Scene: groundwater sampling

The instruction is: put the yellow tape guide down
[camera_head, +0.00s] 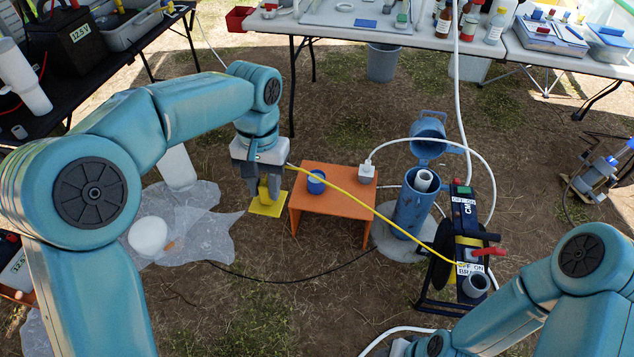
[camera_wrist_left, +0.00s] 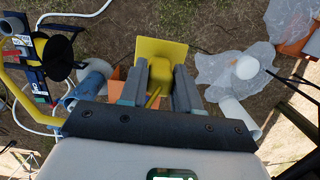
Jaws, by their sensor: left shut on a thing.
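The yellow tape guide (camera_head: 267,207) has a flat square plate and an upright block. My left gripper (camera_head: 269,187) points down and is shut on the block, just left of the orange stool (camera_head: 334,197). In the left wrist view the guide (camera_wrist_left: 162,50) shows between the two fingers of the gripper (camera_wrist_left: 160,85). I cannot tell whether the plate touches the ground. Yellow tape (camera_head: 350,186) runs from near my gripper over the stool to the reel (camera_head: 455,262). My right arm is at the lower right; its fingers are not visible.
A blue cup (camera_head: 316,182) and a white plug-like piece (camera_head: 366,173) sit on the stool. A blue well pipe (camera_head: 412,207) with an open lid stands right of it. Crumpled clear sheeting (camera_head: 205,235) lies left. Tables stand at the back. Bare soil is free in front.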

